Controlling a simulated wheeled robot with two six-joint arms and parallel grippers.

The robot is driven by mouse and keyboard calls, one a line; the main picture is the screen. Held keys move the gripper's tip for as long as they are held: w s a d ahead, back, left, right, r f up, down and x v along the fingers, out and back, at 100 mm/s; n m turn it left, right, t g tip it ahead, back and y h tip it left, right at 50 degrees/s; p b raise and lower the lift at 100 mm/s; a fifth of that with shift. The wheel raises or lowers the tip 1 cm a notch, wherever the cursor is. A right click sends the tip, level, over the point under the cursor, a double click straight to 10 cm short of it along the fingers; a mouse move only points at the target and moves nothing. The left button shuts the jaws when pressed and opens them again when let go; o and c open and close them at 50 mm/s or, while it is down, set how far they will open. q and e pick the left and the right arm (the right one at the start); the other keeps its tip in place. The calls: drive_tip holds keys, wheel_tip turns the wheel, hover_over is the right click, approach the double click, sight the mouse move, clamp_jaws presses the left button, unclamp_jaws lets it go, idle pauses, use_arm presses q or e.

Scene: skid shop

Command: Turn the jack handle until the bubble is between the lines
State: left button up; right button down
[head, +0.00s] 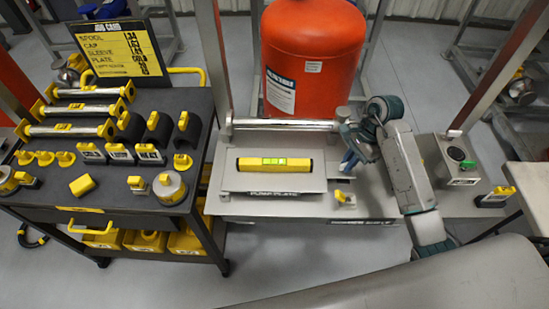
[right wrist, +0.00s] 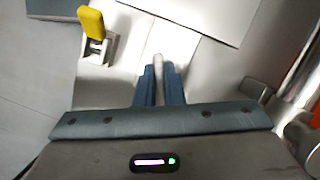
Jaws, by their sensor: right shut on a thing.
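A yellow spirit level (head: 248,164) with a bright green vial (head: 275,161) lies on the grey pump plate (head: 240,184). The vial has dark lines, but the bubble's place between them is too small to tell. My right gripper (head: 347,163) is just right of the plate, below the end of a silver pipe. In the right wrist view its blue fingers (right wrist: 159,88) are shut on a thin light rod, which appears to be the jack handle (right wrist: 158,62). In the head view the fingers hide this handle. My left gripper is not in view.
A small yellow-handled fitting (head: 344,198) stands close below my right gripper, also in the right wrist view (right wrist: 91,22). A red tank (head: 312,55) stands behind. A grey control box (head: 450,160) is at right, a loaded black cart (head: 120,203) at left.

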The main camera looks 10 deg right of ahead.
drive_tip(key=shift+w+r, duration=0.1)
drive_tip(key=shift+r+n+p, duration=0.15)
drive_tip(key=shift+n+p, duration=0.15)
drive_tip(key=shift+p, duration=0.2)
drive_tip(key=shift+n+g+p, duration=0.4)
drive_tip(key=shift+n+p, duration=0.7)
drive_tip(key=shift+p, duration=0.35)
drive_tip(key=shift+n, duration=0.4)
drive_tip(key=shift+p, duration=0.35)
drive_tip(key=shift+n+h+p, duration=0.3)
drive_tip(key=shift+n+p, duration=0.2)
drive_tip(key=shift+p, duration=0.15)
drive_tip(key=c, duration=1.5)
unclamp_jaws()
drive_tip(key=shift+f+g, duration=0.2)
drive_tip(key=shift+g, duration=0.1)
drive_tip(key=shift+c, duration=0.2)
